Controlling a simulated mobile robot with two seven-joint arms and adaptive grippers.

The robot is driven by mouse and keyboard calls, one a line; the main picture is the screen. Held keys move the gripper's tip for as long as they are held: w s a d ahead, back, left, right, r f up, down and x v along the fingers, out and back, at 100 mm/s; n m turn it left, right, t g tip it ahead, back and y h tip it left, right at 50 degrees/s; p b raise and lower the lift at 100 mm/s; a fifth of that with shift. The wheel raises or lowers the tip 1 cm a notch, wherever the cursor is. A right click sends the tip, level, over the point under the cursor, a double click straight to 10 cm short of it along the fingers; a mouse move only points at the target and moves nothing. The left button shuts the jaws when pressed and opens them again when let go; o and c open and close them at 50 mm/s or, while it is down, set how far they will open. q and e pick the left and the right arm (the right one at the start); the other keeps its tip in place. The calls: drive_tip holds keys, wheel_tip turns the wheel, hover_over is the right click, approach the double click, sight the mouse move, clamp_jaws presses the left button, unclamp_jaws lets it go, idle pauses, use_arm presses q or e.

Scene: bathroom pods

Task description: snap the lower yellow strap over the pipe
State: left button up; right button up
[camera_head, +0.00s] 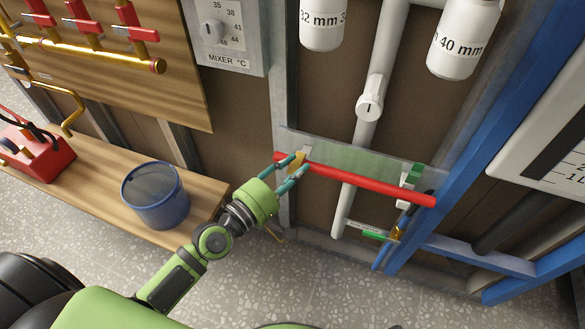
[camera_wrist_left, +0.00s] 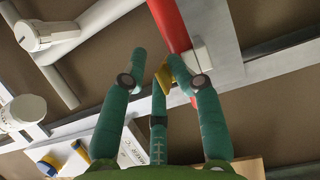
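A red pipe (camera_head: 365,184) runs across the wall frame in front of a pale translucent plate, its left end higher in the head view. A small yellow strap (camera_head: 298,161) is at the pipe's left part, beside a pale clip. My left gripper (camera_head: 292,172) has its teal fingers around this spot. In the left wrist view the yellow strap (camera_wrist_left: 182,71) stands between the middle and right fingertips, close to the red pipe (camera_wrist_left: 170,25) and a white clip (camera_wrist_left: 201,56). The fingers are apart; I cannot tell whether one touches the strap. My right gripper is not in view.
A green clip (camera_head: 412,173) is near the pipe's right part. A white pipe with a valve (camera_head: 370,104) runs behind. A blue post (camera_head: 440,150) stands at right. A bench (camera_head: 100,172) with a blue bucket (camera_head: 155,195) and red box (camera_head: 38,152) is at left.

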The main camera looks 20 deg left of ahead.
use_arm(q)
drive_tip(key=v, duration=0.8)
idle(0.5)
drive_tip(key=s+d+f+m+g+y, duration=0.15)
drive_tip(key=f+m+g, duration=0.3)
drive_tip(key=f, duration=0.55)
drive_tip(key=s+f+m+g+y, duration=0.1)
drive_tip(key=s+f+m+g, duration=0.2)
drive_tip(key=f+m, duration=0.55)
drive_tip(key=s+a+f+m+g+y, duration=0.25)
drive_tip(key=s+f+g+y, duration=0.35)
drive_tip(key=s+f, duration=0.6)
drive_tip(key=s+a+r+g+p, duration=0.1)
drive_tip(key=s+a+p, duration=0.1)
drive_tip(key=s+p, duration=0.5)
drive_tip(key=s+a+r+g+h+p, duration=0.1)
drive_tip(key=s+p, duration=0.7)
drive_tip(key=p, duration=0.8)
drive_tip(key=shift+a+r, duration=0.35)
drive_tip(key=shift+r, duration=0.25)
use_arm(e)
drive_tip(key=s+d+r, duration=0.1)
drive_tip(key=s+r, duration=0.1)
drive_tip(key=s, duration=0.6)
drive_tip(key=s+d+r+g, duration=0.1)
drive_tip(key=s+d+r, duration=0.1)
drive_tip(key=s, duration=0.7)
drive_tip(key=shift+s+r+g, duration=0.3)
